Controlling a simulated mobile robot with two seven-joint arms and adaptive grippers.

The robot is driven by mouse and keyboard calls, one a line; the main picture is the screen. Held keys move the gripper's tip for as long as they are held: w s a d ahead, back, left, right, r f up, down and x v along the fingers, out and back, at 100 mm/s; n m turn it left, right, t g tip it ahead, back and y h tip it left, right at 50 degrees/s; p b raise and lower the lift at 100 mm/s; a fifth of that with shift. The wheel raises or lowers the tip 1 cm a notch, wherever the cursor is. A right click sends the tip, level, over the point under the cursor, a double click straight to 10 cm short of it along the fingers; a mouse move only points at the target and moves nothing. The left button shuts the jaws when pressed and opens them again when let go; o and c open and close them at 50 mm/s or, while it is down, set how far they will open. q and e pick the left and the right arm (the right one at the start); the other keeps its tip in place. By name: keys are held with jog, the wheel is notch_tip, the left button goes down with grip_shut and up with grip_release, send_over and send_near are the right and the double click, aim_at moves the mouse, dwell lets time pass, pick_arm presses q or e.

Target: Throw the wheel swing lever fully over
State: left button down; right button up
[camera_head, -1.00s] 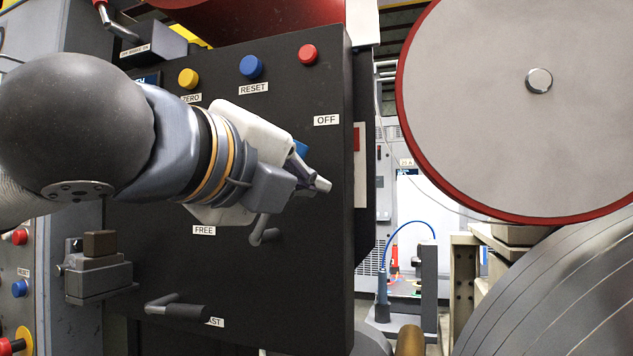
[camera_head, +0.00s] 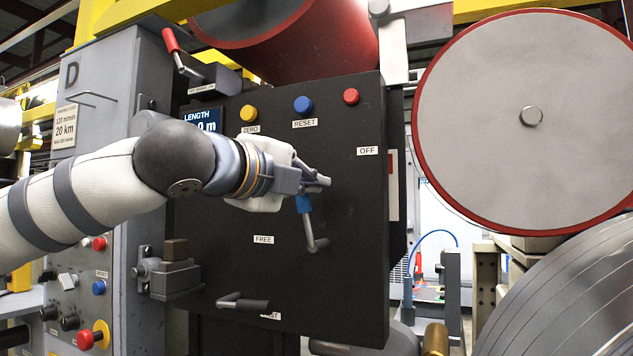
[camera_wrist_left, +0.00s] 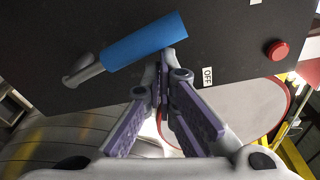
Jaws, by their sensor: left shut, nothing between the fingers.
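A lever with a blue grip (camera_head: 304,204) and grey crank stands on the black panel between the labels OFF and FREE, leaning slightly left of upright. Its upper end is hidden behind my left gripper (camera_head: 324,181). In the left wrist view the whole blue grip (camera_wrist_left: 145,40) shows, its free end close by the fingertips of my left gripper (camera_wrist_left: 165,75). The fingers are shut and empty, beside the grip rather than around it; I cannot tell whether they touch. A large grey wheel with a red rim (camera_head: 500,150) is to the right. My right gripper is not in view.
A black-handled lever (camera_head: 243,303) sticks out low on the panel. A red-handled lever (camera_head: 175,47) is at upper left. Yellow (camera_head: 249,113), blue (camera_head: 303,104) and red (camera_head: 351,96) buttons line the panel top. A grey bracket block (camera_head: 170,272) juts out below my left arm.

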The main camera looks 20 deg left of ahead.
pick_arm(q)
jog(key=shift+w+a+p, duration=0.15)
jog(key=shift+a, duration=0.5)
jog(key=shift+w+a+p, duration=0.15)
jog(key=shift+a, duration=0.45)
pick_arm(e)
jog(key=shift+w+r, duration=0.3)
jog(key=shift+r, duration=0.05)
pick_arm(q)
jog(key=shift+f, duration=0.15)
jog(key=shift+a, duration=0.1)
